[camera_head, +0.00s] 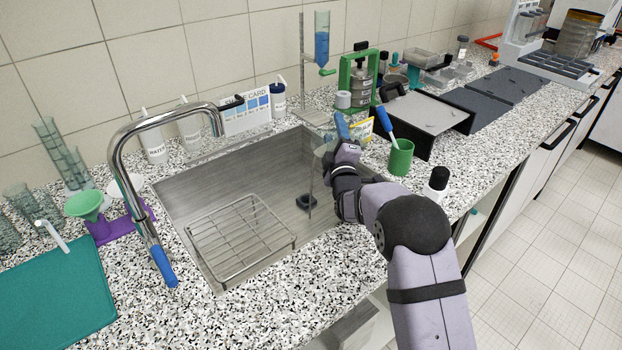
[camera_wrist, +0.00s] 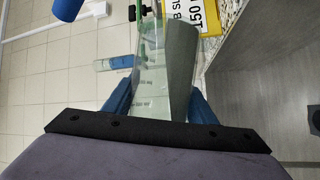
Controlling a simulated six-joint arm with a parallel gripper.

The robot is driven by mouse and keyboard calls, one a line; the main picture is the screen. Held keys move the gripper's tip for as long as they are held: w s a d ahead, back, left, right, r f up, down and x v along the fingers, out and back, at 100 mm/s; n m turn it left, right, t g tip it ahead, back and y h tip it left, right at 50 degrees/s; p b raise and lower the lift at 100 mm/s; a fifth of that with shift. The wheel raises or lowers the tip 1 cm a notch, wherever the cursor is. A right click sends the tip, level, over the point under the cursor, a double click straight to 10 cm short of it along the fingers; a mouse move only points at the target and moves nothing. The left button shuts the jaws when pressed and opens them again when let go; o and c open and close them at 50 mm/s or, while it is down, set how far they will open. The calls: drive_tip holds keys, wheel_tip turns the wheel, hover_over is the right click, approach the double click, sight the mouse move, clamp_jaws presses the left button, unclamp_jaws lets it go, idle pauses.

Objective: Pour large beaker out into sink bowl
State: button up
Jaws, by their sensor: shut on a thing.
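The large beaker (camera_wrist: 150,75) is clear glass with graduation marks and sits between my blue fingers in the wrist view. My gripper (camera_wrist: 160,98) is shut on it. In the head view my gripper (camera_head: 338,140) is over the right end of the sink bowl (camera_head: 190,180), and the beaker (camera_head: 323,150) is mostly hidden by it. The beaker looks tilted toward the sink. A thin pale stream falls from it toward the dark drain (camera_head: 306,202). How much liquid is left in the beaker I cannot tell.
A wire rack (camera_head: 240,235) lies in the left part of the sink. A curved tap (camera_head: 120,150) stands at the front left. A green cup (camera_head: 400,158) and a black-capped bottle (camera_head: 437,183) stand right of my gripper. A yellow card (camera_wrist: 190,15) is close to the beaker.

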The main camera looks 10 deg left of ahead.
sight(332, 131)
drive_tip(key=shift+s+a+r+n+b, duration=0.15)
drive_tip(key=shift+a+r+n+b, duration=0.15)
drive_tip(key=shift+n+b, duration=0.15)
idle(0.3)
drive_tip(key=shift+s+a+r+n+t+y+b, duration=0.2)
drive_tip(key=shift+r+n+t+y+b, duration=0.3)
drive_tip(key=shift+n+b, duration=0.55)
idle(0.6)
drive_tip(key=shift+s+a+r+n+b, duration=0.15)
drive_tip(key=shift+r+n+b, duration=0.45)
drive_tip(key=shift+r, duration=0.4)
drive_tip(key=f+m+p, duration=0.1)
drive_tip(key=m+p, duration=0.1)
drive_tip(key=w+d+f+m+g+h+p, duration=0.1)
drive_tip(key=p, duration=0.1)
drive_tip(key=d+f+m+p, duration=0.1)
drive_tip(key=m+p, duration=0.1)
drive_tip(key=p, duration=0.1)
drive_tip(key=shift+w+d+f+m, duration=0.15)
drive_tip(key=shift+w+f+m, duration=0.15)
drive_tip(key=shift+w, duration=0.05)
drive_tip(key=shift+f+m+g+b, duration=0.3)
drive_tip(key=shift+g+b, duration=0.1)
drive_tip(key=shift+r, duration=0.15)
